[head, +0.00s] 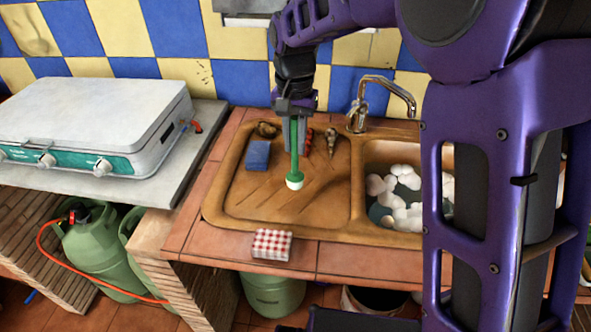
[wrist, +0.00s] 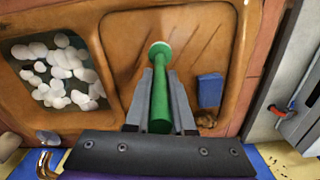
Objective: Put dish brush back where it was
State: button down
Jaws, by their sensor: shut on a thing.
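The dish brush (head: 294,165) has a green handle and a white-tipped round head pointing down in the head view. My gripper (head: 295,145) is shut on its handle and holds it over the drainboard side of the brown sink (head: 232,207). The brush also shows in the wrist view (wrist: 160,90) between the two grey fingers of my gripper (wrist: 160,95). I cannot tell for certain whether the brush head touches the drainboard.
A blue sponge (head: 257,155) lies on the drainboard's left. Small items, one red (head: 309,135), lie behind the brush. The basin (head: 372,213) holds foam, with a faucet (head: 378,95) behind.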

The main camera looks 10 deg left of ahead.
aim_at(295, 117)
jog(key=shift+f, duration=2.9)
jog(key=shift+f+b, duration=0.2)
jog(key=shift+b, duration=0.15)
jog(key=c, duration=0.8)
grip_release()
jog(key=shift+o, duration=0.2)
jog(key=shift+r, duration=0.2)
notch_tip(295, 117, up, 12)
jog(key=shift+r+p, duration=0.1)
jog(key=shift+p, duration=0.65)
jog(key=shift+s, duration=0.1)
